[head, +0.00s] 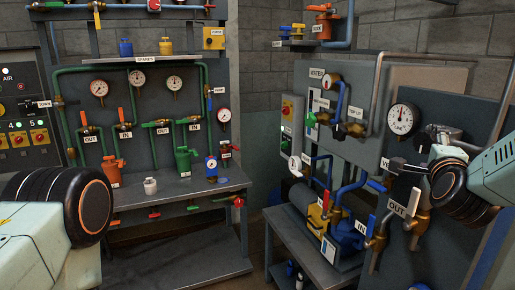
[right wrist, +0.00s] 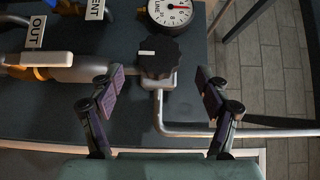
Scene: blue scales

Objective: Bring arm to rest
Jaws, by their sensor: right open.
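My right gripper (right wrist: 161,84) is open in the right wrist view, its two dark fingers spread apart with nothing between the tips. A black knob (right wrist: 160,57) with a white mark is just beyond the fingertips; I see no contact. In the head view my right arm (head: 490,172) reaches in from the right edge, in front of the right-hand panel. There its dark gripper is hard to tell from the fittings around it. My left arm (head: 38,220) fills the lower left corner, and its gripper is outside the picture.
A bent silver pipe (right wrist: 230,132) runs by the right finger. The left bench (head: 175,195) carries gauges and valves. Floor shows between the benches.

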